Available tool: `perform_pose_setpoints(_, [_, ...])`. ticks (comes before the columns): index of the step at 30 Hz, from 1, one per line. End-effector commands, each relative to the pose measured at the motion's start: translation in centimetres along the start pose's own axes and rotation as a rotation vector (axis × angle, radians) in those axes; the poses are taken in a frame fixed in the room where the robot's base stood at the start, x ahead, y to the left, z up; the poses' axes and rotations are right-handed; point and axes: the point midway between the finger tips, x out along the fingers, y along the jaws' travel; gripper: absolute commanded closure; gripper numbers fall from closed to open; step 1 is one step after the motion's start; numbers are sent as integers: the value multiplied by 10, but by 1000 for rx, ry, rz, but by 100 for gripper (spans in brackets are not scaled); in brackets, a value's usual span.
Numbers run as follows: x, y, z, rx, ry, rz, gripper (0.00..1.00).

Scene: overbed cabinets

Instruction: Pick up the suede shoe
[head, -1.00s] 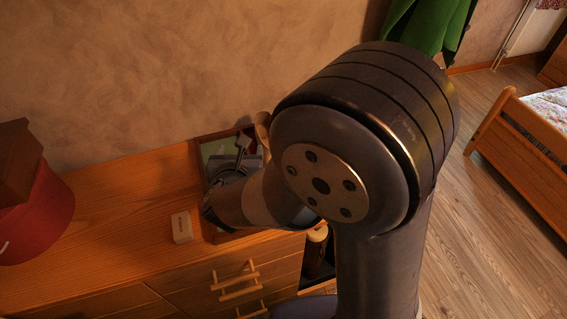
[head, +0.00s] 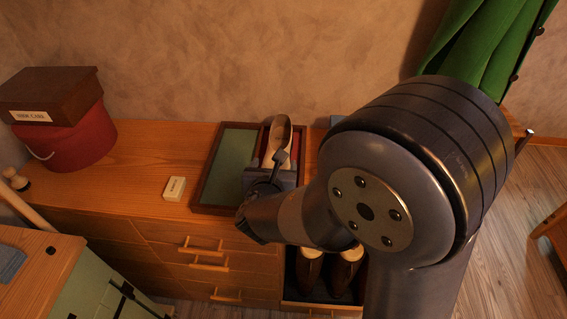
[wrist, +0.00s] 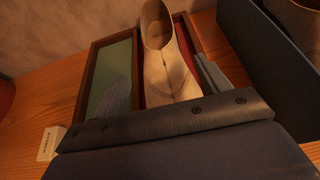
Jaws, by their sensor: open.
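A pale beige suede shoe (head: 279,141) lies in a dark wooden tray (head: 208,182) on the cabinet top, its toe towards me. In the wrist view the shoe (wrist: 167,72) is in the upper middle, with its opening away from me. My gripper (wrist: 162,68) is open, with one grey finger to the left of the shoe and one to the right. I cannot tell whether the fingers touch it or are above it. In the head view my gripper (head: 279,160) is over the near part of the tray and hides the shoe's toe.
A small white label block (head: 175,188) stands left of the tray. A red round box (head: 75,145) with a brown box (head: 52,92) on it is at the left. A dark box (wrist: 262,45) is close on the right. Dark shoes (head: 311,268) sit in an open drawer below.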

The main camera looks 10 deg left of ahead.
Motion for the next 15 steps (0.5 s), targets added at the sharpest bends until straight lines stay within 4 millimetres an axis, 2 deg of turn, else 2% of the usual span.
perform_pose_setpoints(3, [22,-2,-1,0,1,-6,28])
perform_pose_setpoints(6, [35,-1,0,1,1,-4,28])
perform_pose_setpoints(15, [60,-1,2,-1,1,-3,28])
